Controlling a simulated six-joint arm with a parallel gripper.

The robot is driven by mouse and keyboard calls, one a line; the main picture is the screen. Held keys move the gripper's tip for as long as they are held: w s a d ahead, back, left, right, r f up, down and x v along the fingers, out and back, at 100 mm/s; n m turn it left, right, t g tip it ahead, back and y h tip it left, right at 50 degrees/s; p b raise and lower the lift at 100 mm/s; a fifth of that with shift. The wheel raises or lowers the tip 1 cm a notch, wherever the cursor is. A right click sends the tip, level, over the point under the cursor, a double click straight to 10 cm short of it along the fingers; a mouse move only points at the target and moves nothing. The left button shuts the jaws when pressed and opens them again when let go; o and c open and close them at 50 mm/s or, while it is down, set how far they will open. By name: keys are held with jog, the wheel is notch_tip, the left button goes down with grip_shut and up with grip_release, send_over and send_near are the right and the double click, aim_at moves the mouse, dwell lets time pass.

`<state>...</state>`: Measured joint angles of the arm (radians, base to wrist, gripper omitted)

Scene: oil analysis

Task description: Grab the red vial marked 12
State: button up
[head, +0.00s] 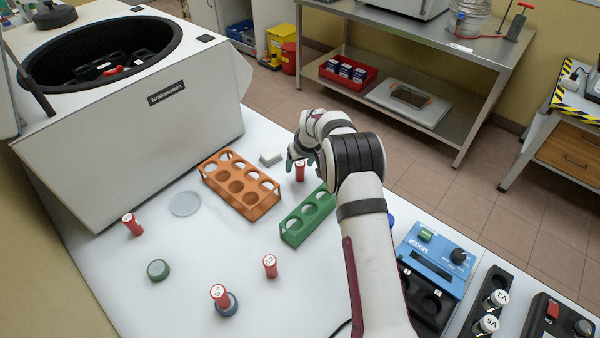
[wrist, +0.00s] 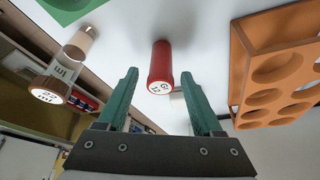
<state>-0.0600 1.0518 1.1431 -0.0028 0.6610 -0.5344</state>
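A red vial (head: 300,172) stands upright on the white table between the orange and green racks. In the head view my gripper (head: 293,160) is right beside this vial, partly hidden by my wrist. Other red vials stand at the left (head: 133,224), front middle (head: 270,266) and front (head: 220,296); their numbers are unclear.
An orange rack (head: 212,182) and a green rack (head: 292,238) stand close by, seemingly empty. A small white block (head: 271,158) lies behind. A centrifuge (head: 130,130) fills the left; a blue mixer (head: 440,255) is at right.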

grip_shut()
